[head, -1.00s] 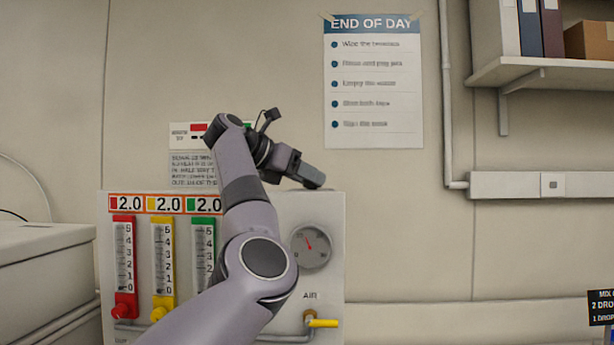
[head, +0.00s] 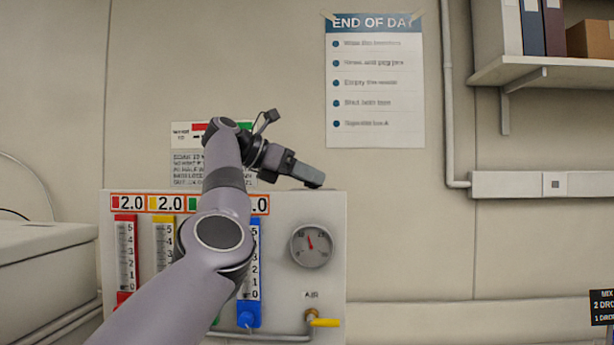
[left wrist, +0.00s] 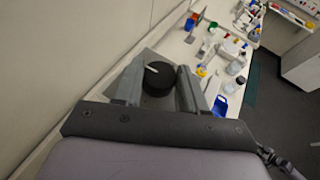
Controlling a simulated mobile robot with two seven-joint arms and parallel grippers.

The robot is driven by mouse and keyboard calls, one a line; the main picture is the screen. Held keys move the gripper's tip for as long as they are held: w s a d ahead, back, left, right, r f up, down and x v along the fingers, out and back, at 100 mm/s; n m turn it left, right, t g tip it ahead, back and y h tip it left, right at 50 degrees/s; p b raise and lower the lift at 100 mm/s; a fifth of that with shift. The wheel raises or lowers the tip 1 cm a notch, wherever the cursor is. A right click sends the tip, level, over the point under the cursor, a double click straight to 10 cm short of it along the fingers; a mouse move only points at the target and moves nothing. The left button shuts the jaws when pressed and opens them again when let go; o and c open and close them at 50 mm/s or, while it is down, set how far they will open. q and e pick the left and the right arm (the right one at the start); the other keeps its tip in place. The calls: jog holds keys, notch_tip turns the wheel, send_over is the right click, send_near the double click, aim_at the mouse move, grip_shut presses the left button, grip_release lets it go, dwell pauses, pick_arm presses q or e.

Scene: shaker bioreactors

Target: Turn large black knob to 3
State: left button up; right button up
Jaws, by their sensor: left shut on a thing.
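The large black knob (left wrist: 158,82) shows in the left wrist view, round, with a short white pointer line directed to the upper left. My left gripper (left wrist: 161,72) has a finger on each side of the knob and is shut on it. In the head view my left gripper (head: 314,180) is above the gauge panel, and the knob cannot be made out there. The numbers around the knob cannot be read in either view. My right gripper is in neither view.
A panel (head: 335,255) with coloured flow tubes, a round gauge (head: 311,246) and a yellow-handled air valve (head: 323,322) stands behind my left arm. A bench (left wrist: 180,47) with several small bottles and labware extends beyond the knob. A shelf (head: 545,68) is at upper right.

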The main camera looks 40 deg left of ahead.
pick_arm(q)
jog(key=shift+r, duration=0.1)
jog(key=o, duration=1)
jog(key=shift+o, duration=0.2)
jog(key=b+v, duration=0.1)
jog(key=v, duration=0.6)
